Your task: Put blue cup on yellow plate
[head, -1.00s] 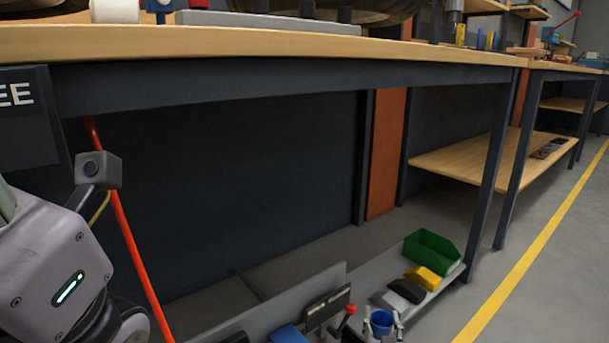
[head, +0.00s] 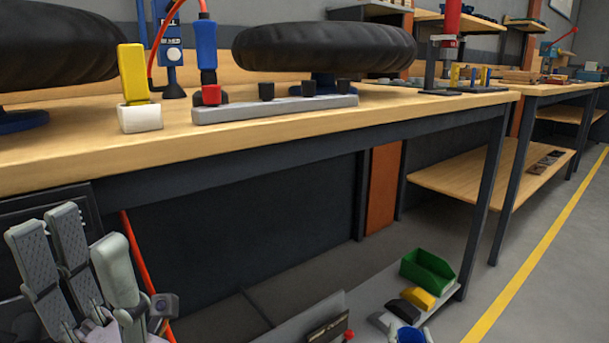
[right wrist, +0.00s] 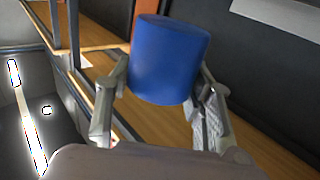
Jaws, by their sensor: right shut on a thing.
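The blue cup (right wrist: 168,62) is held between the fingers of my right gripper (right wrist: 158,98) in the right wrist view. In the head view only part of the cup (head: 408,335) shows, at the bottom edge, and most of that gripper is cut off. My left gripper (head: 82,268) stands at the lower left of the head view, fingers pointing up, spread apart and empty. I cannot make out a yellow plate in either view.
A wooden workbench (head: 200,145) fills the middle, with black tyre-like rings (head: 325,46) and a grey strip (head: 275,107) on top. Low down are a green bin (head: 430,270), a yellow piece (head: 418,298) and a black piece. Open floor (head: 545,250) lies at the right.

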